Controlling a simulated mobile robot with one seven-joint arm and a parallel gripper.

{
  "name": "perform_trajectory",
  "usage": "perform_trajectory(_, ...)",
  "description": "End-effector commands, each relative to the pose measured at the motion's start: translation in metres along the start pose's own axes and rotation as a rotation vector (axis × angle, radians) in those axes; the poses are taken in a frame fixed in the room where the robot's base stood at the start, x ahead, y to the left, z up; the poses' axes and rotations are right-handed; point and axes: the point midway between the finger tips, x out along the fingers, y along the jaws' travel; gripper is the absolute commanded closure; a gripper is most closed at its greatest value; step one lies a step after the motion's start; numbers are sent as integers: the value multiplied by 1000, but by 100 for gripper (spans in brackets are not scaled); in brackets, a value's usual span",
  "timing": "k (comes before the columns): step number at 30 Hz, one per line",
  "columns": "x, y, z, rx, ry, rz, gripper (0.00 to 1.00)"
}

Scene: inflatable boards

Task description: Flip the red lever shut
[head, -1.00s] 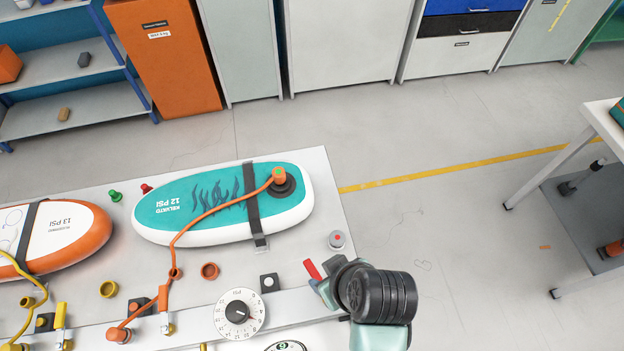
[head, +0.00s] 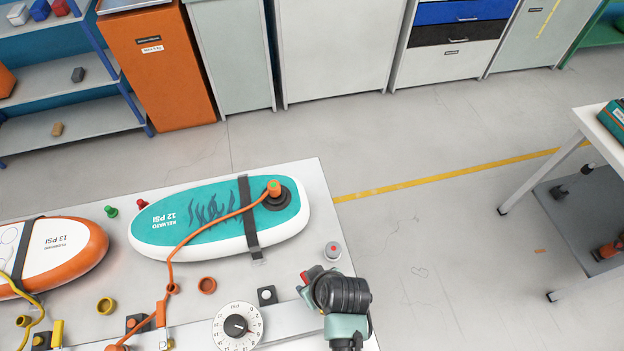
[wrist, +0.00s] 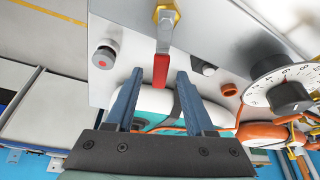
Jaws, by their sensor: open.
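The red lever (wrist: 161,70) has a red grip on a flat silver arm that runs to a brass nut at the top of the wrist view. In the head view only a small red part of the lever (head: 305,276) shows beside my gripper; the rest is hidden. My gripper (wrist: 159,79) is open, with one blue finger on each side of the red grip. Gaps show between the grip and both fingers. In the head view my gripper (head: 306,291) is at the bench's front right, mostly covered by my wrist.
A pressure dial (head: 238,326) and a black block with a white knob (head: 267,295) are left of my gripper. A grey button with a red centre (head: 333,250) stands behind it. A teal board (head: 180,221) lies strapped on the bench, an orange hose (head: 172,262) running from it.

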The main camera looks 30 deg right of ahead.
Motion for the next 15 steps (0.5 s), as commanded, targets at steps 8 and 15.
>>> perform_trajectory(8,0,0,0,0,0,0,73)
perform_trajectory(15,0,0,0,0,0,0,100)
